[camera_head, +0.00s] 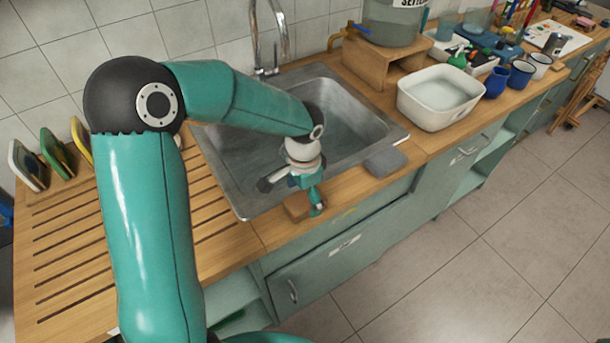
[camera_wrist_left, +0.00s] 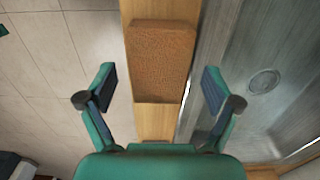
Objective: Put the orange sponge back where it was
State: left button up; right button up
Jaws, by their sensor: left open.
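The orange sponge (camera_wrist_left: 162,60) lies flat on the narrow wooden counter strip in front of the sink. In the head view the sponge (camera_head: 296,207) is partly covered by my left gripper (camera_head: 291,197). In the left wrist view my left gripper (camera_wrist_left: 159,80) is open, one finger on each side of the sponge's line, with nothing held between them. The gap to the sponge is hard to judge. My right gripper is in neither view.
The metal sink (camera_head: 228,150) lies behind the strip, with a tap (camera_head: 254,45) at its back. A white basin (camera_head: 438,112) stands further right. The slatted drainboard (camera_head: 60,245) is at left, with colored boards (camera_head: 55,150).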

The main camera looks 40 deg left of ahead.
aim_at(304, 200)
pick_arm(q)
notch_tip(304, 200, up, 10)
dwell(0.4)
dwell(0.3)
